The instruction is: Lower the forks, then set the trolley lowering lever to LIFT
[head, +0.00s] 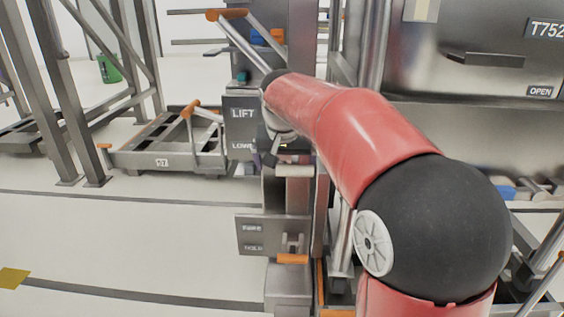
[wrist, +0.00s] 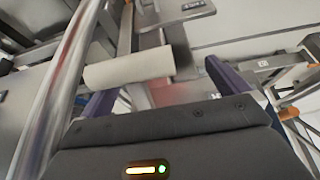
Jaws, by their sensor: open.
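The lever panel (head: 241,122) stands left of my arm in the head view, with LIFT on its upper part and a partly covered label starting "LOW" below. My gripper is mostly hidden behind my red arm there. In the wrist view my gripper (wrist: 160,88) is open, its two dark purple fingers spread apart. A pale cylindrical grip (wrist: 130,68) lies across the view by the fingers; I cannot tell whether they touch it. The lever's setting is hidden. Several horizontal bars (head: 195,40) reach left from the column at the top; I cannot tell whether they are the forks.
A lower panel (head: 258,235) has an orange-tipped handle (head: 292,259). A low metal trolley (head: 165,155) with an orange handle stands at left. A steel cabinet (head: 470,60) marked T752 and OPEN is at right. The floor at lower left is clear.

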